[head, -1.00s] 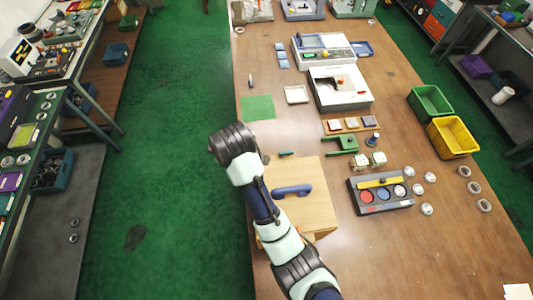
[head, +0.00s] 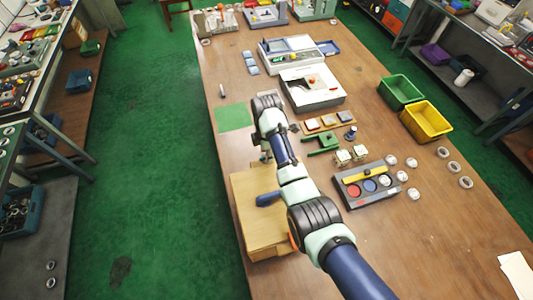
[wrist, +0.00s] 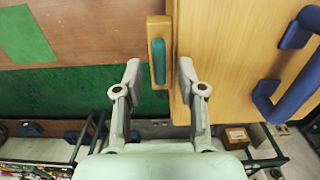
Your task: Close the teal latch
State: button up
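The teal latch (wrist: 159,62) is a narrow teal bar on a light wood strip (wrist: 155,27), seen in the wrist view beside the edge of a wooden box (wrist: 225,60). The box has a blue handle (wrist: 268,100). In the head view the box (head: 248,222) stands on the table, its blue handle (head: 267,199) partly behind my arm. The latch cannot be made out there. My gripper (wrist: 160,70) is open, with one fingertip on each side of the latch strip. Contact between fingers and strip cannot be told.
A green square (head: 233,117) lies flat at the table's left edge. A green bracket (head: 322,142) and a grey tray with coloured circles (head: 366,186) are right of my arm. Green (head: 400,91) and yellow (head: 427,122) bins stand further right.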

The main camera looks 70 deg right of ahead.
jog(key=shift+f, duration=0.55)
grip_shut()
jog(key=shift+r+m+p, duration=0.1)
jog(key=shift+m+p, duration=0.2)
jog(key=shift+p, duration=0.05)
jog(key=m+p, duration=0.1)
jog(key=m, duration=0.1)
jog(key=shift+a+r+m+p, duration=0.1)
jog(key=shift+a+m+p, duration=0.05)
jog(key=shift+m+p, duration=0.25)
jog(key=m, duration=0.2)
jog(key=m+p, duration=0.2)
jog(key=m, duration=0.1)
jog(key=shift+s+a+m, duration=0.1)
jog(key=shift+a+m, duration=0.15)
jog(key=shift+m, duration=0.05)
jog(key=m, duration=0.1)
jog(key=m+p, duration=0.1)
jog(key=m, duration=0.2)
jog(key=shift+a, duration=0.25)
jog(key=m, duration=0.2)
jog(key=m+p, duration=0.1)
jog(key=m, duration=0.1)
jog(key=shift+w+a+m, duration=0.1)
jog(key=shift+w+m, duration=0.1)
jog(key=shift+m, duration=0.4)
